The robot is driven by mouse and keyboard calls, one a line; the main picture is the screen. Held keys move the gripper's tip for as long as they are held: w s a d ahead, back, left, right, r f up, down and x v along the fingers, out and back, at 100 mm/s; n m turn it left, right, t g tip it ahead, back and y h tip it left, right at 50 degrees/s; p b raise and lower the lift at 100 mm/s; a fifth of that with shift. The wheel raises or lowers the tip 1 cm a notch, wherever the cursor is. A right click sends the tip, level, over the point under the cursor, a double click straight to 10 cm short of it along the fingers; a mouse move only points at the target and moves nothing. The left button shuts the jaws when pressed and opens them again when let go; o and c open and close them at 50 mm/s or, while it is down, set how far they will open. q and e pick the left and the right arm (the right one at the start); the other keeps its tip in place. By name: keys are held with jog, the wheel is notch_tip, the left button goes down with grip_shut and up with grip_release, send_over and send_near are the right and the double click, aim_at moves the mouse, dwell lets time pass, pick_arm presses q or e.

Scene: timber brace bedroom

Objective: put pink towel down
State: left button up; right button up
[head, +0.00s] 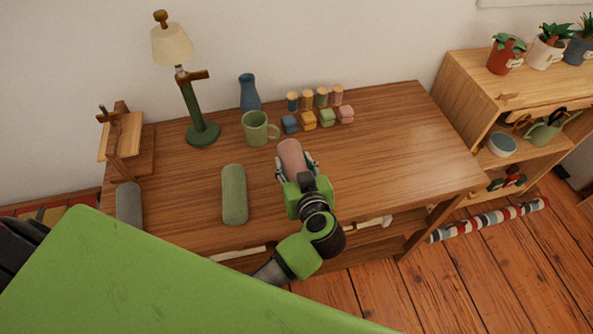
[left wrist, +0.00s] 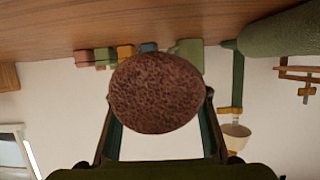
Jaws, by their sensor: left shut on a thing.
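The pink towel (head: 291,156) is a rolled cylinder at the tip of my left gripper (head: 295,170), over the middle of the wooden desk (head: 395,150). In the left wrist view the end of the towel (left wrist: 155,92) fills the space between the two fingers of the gripper (left wrist: 160,125), which is shut on it. I cannot tell whether the towel touches the desk top. A green rolled towel (head: 234,194) lies on the desk to the left of the gripper, apart from it. A grey rolled towel (head: 129,206) lies at the desk's left end. My right gripper does not show.
A green mug (head: 257,129), a blue vase (head: 249,93), small coloured blocks (head: 309,120) and small jars (head: 322,97) stand behind the gripper. A lamp (head: 202,130) and a wooden stand (head: 122,140) are at left. The desk's right side is clear. A shelf (head: 470,85) with plants stands at right.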

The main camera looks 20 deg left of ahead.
aim_at(296, 171)
pick_arm(q)
jog(key=shift+w+f, duration=0.45)
jog(key=shift+f, duration=0.05)
notch_tip(296, 171, down, 3)
jog(key=shift+w+d+f, duration=0.1)
jog(key=shift+w+f, duration=0.05)
jog(key=shift+f, duration=0.05)
jog(key=o, duration=1.2)
jog(key=shift+f, duration=0.1)
jog(key=shift+c, duration=0.2)
